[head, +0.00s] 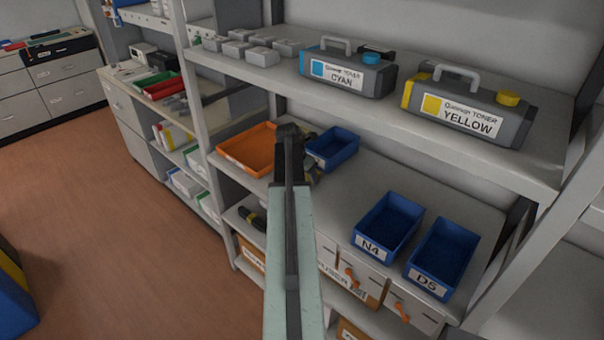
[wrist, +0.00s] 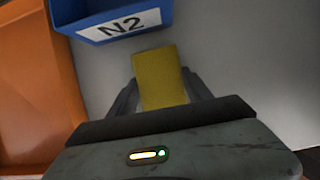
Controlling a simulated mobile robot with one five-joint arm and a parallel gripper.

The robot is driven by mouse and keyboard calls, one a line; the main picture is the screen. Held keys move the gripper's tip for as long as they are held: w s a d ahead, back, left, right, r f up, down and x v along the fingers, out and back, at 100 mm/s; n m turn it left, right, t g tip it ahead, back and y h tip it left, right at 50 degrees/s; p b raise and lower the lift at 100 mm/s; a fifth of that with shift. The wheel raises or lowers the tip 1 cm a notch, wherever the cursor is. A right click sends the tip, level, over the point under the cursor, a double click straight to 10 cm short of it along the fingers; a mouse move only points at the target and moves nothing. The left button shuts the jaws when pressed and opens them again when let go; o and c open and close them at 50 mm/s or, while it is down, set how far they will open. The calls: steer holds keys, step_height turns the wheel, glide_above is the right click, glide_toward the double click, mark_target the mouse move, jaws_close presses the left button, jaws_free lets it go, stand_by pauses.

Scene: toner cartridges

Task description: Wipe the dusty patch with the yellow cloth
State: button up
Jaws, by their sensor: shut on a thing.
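The yellow cloth (wrist: 160,78) is in the wrist view, a flat yellow piece standing up between the fingers of my gripper (wrist: 163,84). My gripper is shut on it. Below the blue bin N2 (wrist: 108,22), the cloth is over the grey shelf surface; I cannot tell whether it touches the shelf. In the head view my own arm hides most of my gripper and the cloth. I cannot make out a dusty patch in either view.
An orange tray (head: 247,142) is left of my gripper; it also shows in the wrist view (wrist: 45,90). Blue bins N4 (head: 388,222) and D5 (head: 443,255) are to the right on the same shelf (head: 402,176). Cyan (head: 345,75) and yellow (head: 465,115) toner cartridges stand above.

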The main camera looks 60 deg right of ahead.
mark_target(315, 187)
steer(key=shift+s+a, duration=0.2)
steer(key=shift+s, duration=0.5)
steer(key=shift+s+a, duration=0.2)
steer(key=shift+s, duration=0.45)
steer(key=shift+s+a, duration=0.2)
steer(key=shift+s, duration=0.5)
steer(key=shift+w+d+r+p, duration=0.1)
steer(key=shift+r+p, duration=0.2)
steer(key=shift+p, duration=0.1)
step_height(315, 187, up, 5)
steer(key=p, duration=0.5)
steer(key=shift+r, duration=0.2)
step_height(315, 187, up, 3)
steer(key=p, duration=0.3)
